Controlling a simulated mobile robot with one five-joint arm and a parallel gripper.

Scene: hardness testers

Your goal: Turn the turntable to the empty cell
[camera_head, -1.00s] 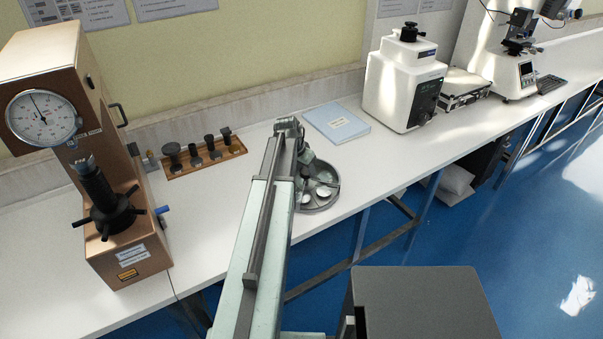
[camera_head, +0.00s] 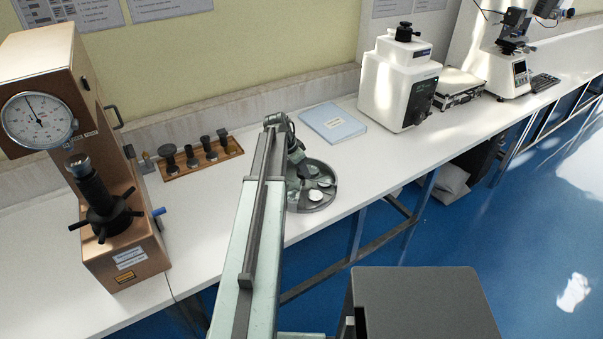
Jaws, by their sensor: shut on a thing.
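The turntable (camera_head: 327,201) is a round grey metal tray with divided cells on the white bench, in front of the pale blue book. White round pieces lie in some cells, one at the front (camera_head: 315,195) and one at the right (camera_head: 326,182). The left part of the tray is hidden behind my arm, so I cannot tell from here which cell is empty. My gripper (camera_head: 301,176) reaches down at the tray's left and middle. It is shut on the turntable, but the exact part gripped is too small and covered to make out.
A hardness tester with a dial (camera_head: 125,230) stands at left. A wooden rack (camera_head: 180,168) of dark parts lies behind. The pale blue book (camera_head: 333,123) and a white machine (camera_head: 392,85) stand to the right. The bench's front edge runs close to the tray.

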